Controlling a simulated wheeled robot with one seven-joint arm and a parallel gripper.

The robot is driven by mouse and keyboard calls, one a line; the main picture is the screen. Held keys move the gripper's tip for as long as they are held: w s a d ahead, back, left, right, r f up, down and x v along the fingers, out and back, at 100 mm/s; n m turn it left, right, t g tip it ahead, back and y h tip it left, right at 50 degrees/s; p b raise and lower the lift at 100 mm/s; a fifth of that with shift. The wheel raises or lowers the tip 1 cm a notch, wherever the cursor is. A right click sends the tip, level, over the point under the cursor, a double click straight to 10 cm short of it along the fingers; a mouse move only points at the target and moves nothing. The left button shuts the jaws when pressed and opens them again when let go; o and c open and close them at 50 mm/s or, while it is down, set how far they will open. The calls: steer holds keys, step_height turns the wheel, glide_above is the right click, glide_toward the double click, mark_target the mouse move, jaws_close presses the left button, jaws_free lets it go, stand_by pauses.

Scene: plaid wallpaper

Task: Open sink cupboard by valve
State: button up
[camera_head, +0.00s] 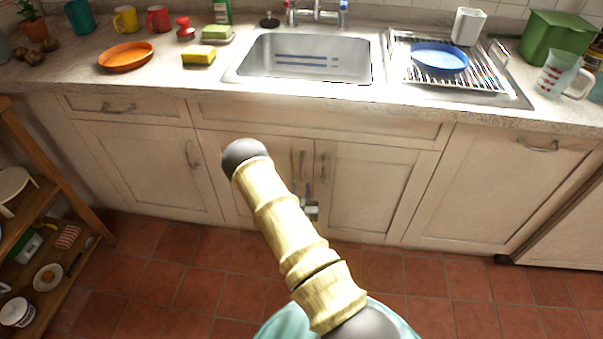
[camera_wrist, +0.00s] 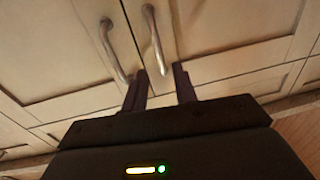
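The sink cupboard has two cream panelled doors below the sink, a left door (camera_head: 222,165) and a right door (camera_head: 368,180). Both look shut. Their upright metal bar handles are side by side at the middle seam; in the wrist view they are the left handle (camera_wrist: 112,50) and the right handle (camera_wrist: 154,38). My gripper (camera_wrist: 161,82) is open, its two dark fingers apart and pointing at the doors. The lower end of the right handle appears between the fingertips; I cannot tell whether they touch it. In the head view my arm partly hides the left door and gripper.
The sink (camera_head: 305,62) is set in the counter above, with a drying rack and blue plate (camera_head: 438,57) to its right. A wooden shelf (camera_head: 45,205) stands at the left. The tiled floor (camera_head: 190,262) before the doors is mostly clear.

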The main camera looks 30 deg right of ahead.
mark_target(301, 173)
steer(key=x, duration=0.8)
steer(key=shift+b, duration=0.3)
steer(key=shift+c, duration=0.5)
steer(key=shift+s, duration=0.1)
jaws_close()
